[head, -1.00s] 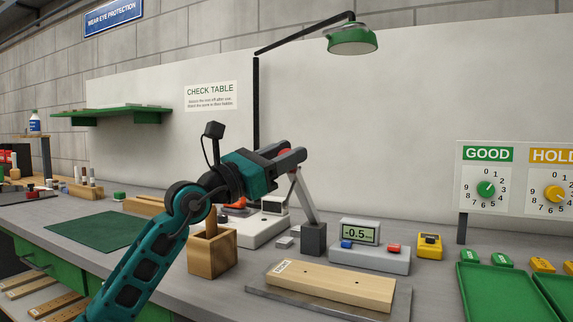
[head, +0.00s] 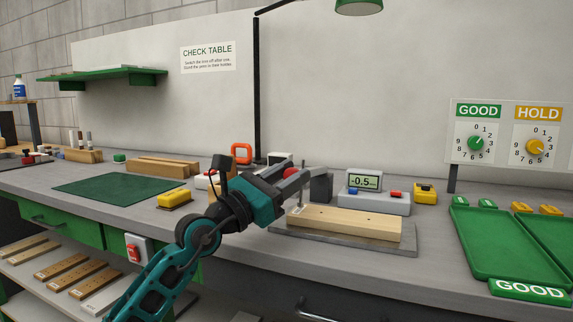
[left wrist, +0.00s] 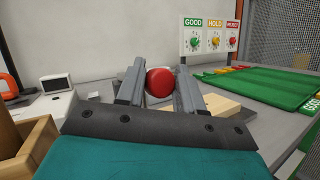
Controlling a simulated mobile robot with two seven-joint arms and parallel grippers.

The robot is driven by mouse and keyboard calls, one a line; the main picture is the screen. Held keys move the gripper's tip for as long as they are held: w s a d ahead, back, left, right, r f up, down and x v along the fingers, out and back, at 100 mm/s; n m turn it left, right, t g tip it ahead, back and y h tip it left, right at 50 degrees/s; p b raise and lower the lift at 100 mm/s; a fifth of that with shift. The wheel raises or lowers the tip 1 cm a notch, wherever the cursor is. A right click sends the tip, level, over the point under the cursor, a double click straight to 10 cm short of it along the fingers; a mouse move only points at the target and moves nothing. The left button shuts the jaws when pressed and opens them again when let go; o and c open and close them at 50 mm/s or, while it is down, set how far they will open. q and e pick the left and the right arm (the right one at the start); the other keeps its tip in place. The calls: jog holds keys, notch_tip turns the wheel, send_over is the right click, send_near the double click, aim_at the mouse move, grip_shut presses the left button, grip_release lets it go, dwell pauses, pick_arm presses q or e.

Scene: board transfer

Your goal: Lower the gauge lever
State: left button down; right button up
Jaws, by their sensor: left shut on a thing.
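The gauge lever's red knob (head: 289,173) is between the fingers of my left gripper (head: 308,179), which is shut on it. The knob also shows in the left wrist view (left wrist: 159,82), a finger on each side. The knob is only a little above the top of the lever's dark block (head: 321,187). The lever rod is mostly hidden by my gripper. The pale wooden board (head: 350,222) lies on a grey plate (head: 408,240) just in front. The gauge display (head: 364,181) reads -0.5. My right gripper is not in view.
A yellow device (head: 425,193) stands right of the gauge. Green trays (head: 490,245) lie at the right below a dial sign (head: 505,130). A green mat (head: 118,185) lies clear at the left. A wooden box (left wrist: 25,145) is close left in the wrist view.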

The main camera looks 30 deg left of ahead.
pick_arm(q)
jog(key=shift+d+f, duration=0.2)
jog(key=shift+f, duration=0.6)
jog(key=c, duration=1.1)
grip_release()
jog(key=o, duration=0.3)
jog(key=shift+r, duration=0.1)
jog(key=shift+s+a, duration=0.1)
